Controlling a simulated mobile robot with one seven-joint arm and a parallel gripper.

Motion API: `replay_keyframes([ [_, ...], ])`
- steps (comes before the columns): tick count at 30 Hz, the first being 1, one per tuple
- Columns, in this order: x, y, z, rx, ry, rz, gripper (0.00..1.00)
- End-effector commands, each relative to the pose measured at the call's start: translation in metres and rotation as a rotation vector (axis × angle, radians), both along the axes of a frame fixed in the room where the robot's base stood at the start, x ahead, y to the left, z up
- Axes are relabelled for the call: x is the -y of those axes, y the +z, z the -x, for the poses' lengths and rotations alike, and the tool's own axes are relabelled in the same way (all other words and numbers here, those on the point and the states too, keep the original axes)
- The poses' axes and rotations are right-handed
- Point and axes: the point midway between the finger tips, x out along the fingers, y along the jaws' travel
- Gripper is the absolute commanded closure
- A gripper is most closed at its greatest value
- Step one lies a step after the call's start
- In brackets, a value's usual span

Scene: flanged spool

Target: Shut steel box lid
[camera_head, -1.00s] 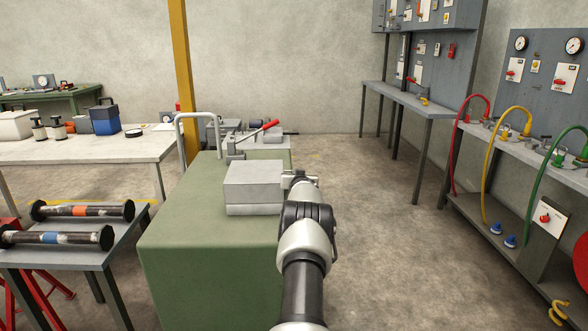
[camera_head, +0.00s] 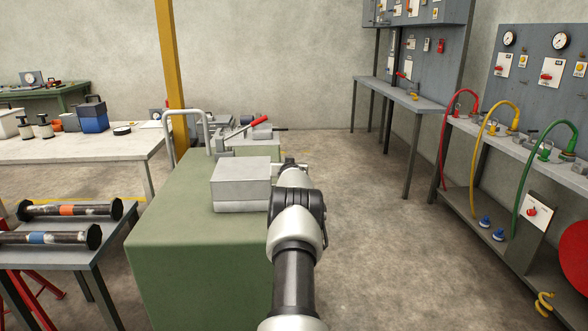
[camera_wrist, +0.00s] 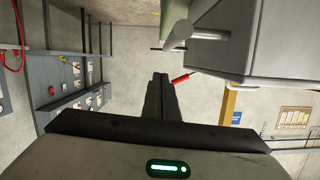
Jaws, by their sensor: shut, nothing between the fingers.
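The grey steel box (camera_head: 241,190) stands on the green bench, its lid (camera_head: 241,170) down on the lower part with a thin seam between them. No gap shows along the near side; the far side is hidden. My gripper (camera_head: 291,165) is just right of the box, partly hidden by my own wrist. In the wrist view, the shut, empty fingers (camera_wrist: 158,92) point upward in the picture. A grey body that looks like the box (camera_wrist: 265,45) fills the upper right, beside the fingers. I cannot tell whether they touch it.
The green bench (camera_head: 190,260) carries a bent grey pipe (camera_head: 187,113) and a red-handled tool (camera_head: 250,124) behind the box. A yellow post (camera_head: 172,70) stands behind. Hoses hang at the right bench. The floor right of the green bench (camera_head: 370,210) is clear.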

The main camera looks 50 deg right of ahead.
Motion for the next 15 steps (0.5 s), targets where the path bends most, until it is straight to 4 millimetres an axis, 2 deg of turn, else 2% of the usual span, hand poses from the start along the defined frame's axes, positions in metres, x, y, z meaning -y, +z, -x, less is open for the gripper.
replay_keyframes([
  [15, -0.053, 0.023, 0.050, 0.003, 0.000, 0.003, 1.00],
])
